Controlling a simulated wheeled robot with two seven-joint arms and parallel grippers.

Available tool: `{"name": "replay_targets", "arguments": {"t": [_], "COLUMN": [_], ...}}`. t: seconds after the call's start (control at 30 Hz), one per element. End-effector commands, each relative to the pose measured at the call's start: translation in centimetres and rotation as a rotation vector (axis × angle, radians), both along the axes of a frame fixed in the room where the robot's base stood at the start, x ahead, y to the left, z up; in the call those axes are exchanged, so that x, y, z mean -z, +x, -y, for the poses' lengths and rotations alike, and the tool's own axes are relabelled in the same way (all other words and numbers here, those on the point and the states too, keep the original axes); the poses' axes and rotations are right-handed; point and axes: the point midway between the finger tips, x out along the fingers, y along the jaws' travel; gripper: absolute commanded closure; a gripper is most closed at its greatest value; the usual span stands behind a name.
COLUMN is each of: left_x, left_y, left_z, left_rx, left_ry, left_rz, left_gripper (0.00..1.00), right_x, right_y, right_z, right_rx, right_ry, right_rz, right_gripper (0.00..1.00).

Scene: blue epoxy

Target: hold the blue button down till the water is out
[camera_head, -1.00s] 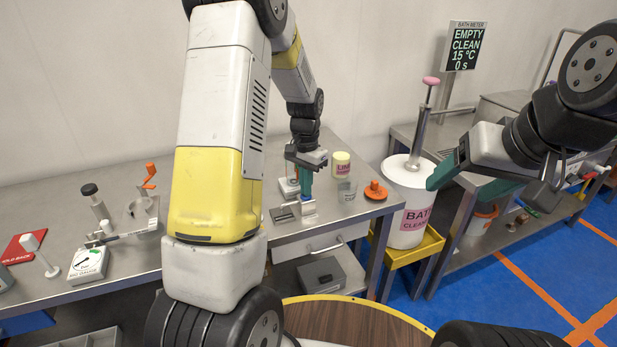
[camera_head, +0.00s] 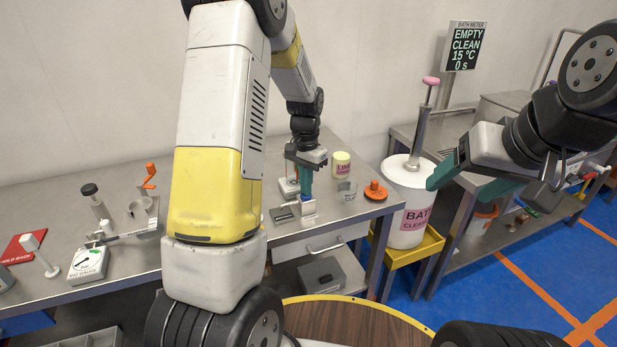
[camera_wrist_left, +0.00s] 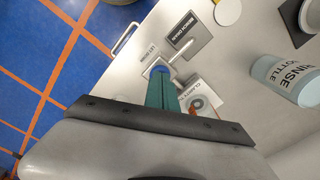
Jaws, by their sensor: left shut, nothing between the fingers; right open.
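The blue button (camera_wrist_left: 158,70) sits on a small pale block marked LET DOWN, with my left gripper's (camera_wrist_left: 157,82) teal fingertips right over it. In the head view, my left gripper (camera_head: 305,188) points down with shut, empty fingers, its tips at the blue button (camera_head: 306,198); they mostly hide it, so I cannot tell whether it is pressed in. A BENCH DRAIN plate (camera_wrist_left: 187,38) lies beside it, also in the head view (camera_head: 284,214). I cannot make out any water. My right gripper (camera_head: 458,190) is open and empty, at the right near the white bath container (camera_head: 405,205).
The bath meter (camera_head: 466,47) reads EMPTY, CLEAN, 15 °C, 0 s. Close to the button stand a CLARITY unit (camera_wrist_left: 205,100), a LIME jar (camera_head: 341,163), a clear beaker (camera_head: 347,190) and an orange item (camera_head: 375,190). A RINSE BOTTLE (camera_wrist_left: 287,80) shows in the wrist view.

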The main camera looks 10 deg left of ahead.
Motion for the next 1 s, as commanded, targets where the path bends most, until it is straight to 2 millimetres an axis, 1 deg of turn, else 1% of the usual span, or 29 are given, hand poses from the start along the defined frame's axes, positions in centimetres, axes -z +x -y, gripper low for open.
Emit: {"name": "replay_targets", "arguments": {"t": [0.1, 0.27, 0.33, 0.8, 1.0], "left_x": [-0.7, -1.1, -1.6, -6.3, -7.8], "left_y": [0.0, 0.0, 0.1, 0.1, 0.0], "left_z": [0.0, 0.0, 0.0, 0.0, 0.0], "left_rx": [0.0, 0.0, 0.0, 0.001, 0.0], "left_ry": [-0.001, 0.0, 0.0, 0.0, 0.0], "left_rz": [0.002, 0.001, 0.002, 0.003, 0.002], "left_gripper": [1.0, 1.0, 1.0, 1.0, 1.0], "right_x": [0.0, 0.0, 0.0, 0.0, 0.0], "right_y": [0.0, 0.0, 0.0, 0.0, 0.0], "right_z": [0.0, 0.0, 0.0, 0.0, 0.0], "right_rx": [0.0, 0.0, 0.0, 0.0, 0.0], "right_ry": [0.0, 0.0, 0.0, 0.0, 0.0], "right_rz": [0.0, 0.0, 0.0, 0.0, 0.0], "right_gripper": [0.28, 0.28, 0.28, 0.28, 0.28]}}
